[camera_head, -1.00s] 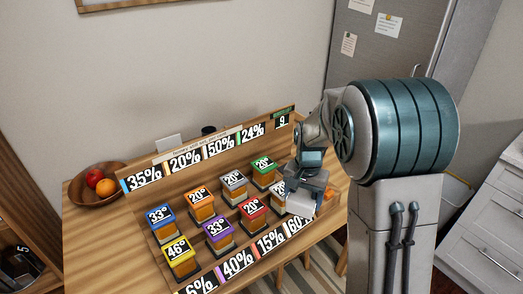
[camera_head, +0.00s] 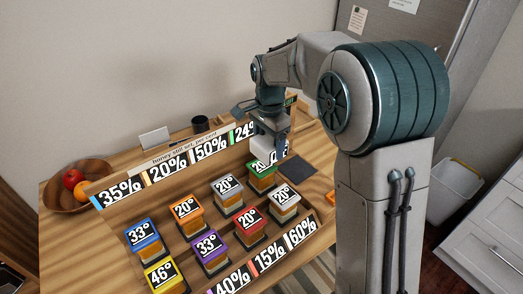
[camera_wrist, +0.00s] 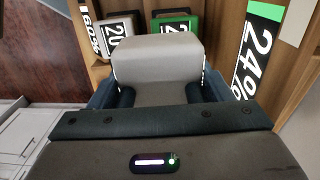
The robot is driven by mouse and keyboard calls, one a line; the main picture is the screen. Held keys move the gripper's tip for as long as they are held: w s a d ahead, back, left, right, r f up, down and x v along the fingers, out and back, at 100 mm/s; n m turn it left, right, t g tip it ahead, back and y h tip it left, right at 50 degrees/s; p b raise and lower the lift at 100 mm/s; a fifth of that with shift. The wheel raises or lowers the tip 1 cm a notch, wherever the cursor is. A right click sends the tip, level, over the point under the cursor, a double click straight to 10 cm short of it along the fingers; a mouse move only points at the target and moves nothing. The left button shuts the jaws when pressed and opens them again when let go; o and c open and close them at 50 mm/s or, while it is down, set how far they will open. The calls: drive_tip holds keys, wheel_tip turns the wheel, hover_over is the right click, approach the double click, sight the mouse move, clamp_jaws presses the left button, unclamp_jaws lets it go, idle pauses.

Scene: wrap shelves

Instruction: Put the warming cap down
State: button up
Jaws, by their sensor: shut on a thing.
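The warming cap, a pale grey-white block, fills the middle of the wrist view (camera_wrist: 155,62). My gripper (camera_wrist: 155,95) is shut on it, with a dark finger on each side. In the head view my gripper (camera_head: 270,138) points down at the back right of the display, and the white cap (camera_head: 262,149) shows under it. The cap is beside or above the green-topped 20° block (camera_head: 262,174), partly covering it; the height between them is hard to tell.
A dark flat square (camera_head: 297,170) lies on bare wood right of the green block. Several coloured blocks, such as the grey-topped one (camera_head: 284,203), stand between percentage-label rows.

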drive_tip(key=shift+w+a+f, duration=0.75)
drive_tip(key=shift+w+a, duration=0.05)
drive_tip(key=shift+a, duration=0.15)
drive_tip(key=shift+f+p, duration=0.4)
drive_tip(key=shift+f, duration=1.6)
drive_tip(key=shift+f, duration=0.1)
drive_tip(key=o, duration=1.3)
drive_tip(key=shift+f, duration=0.1)
drive_tip(key=shift+o, duration=0.2)
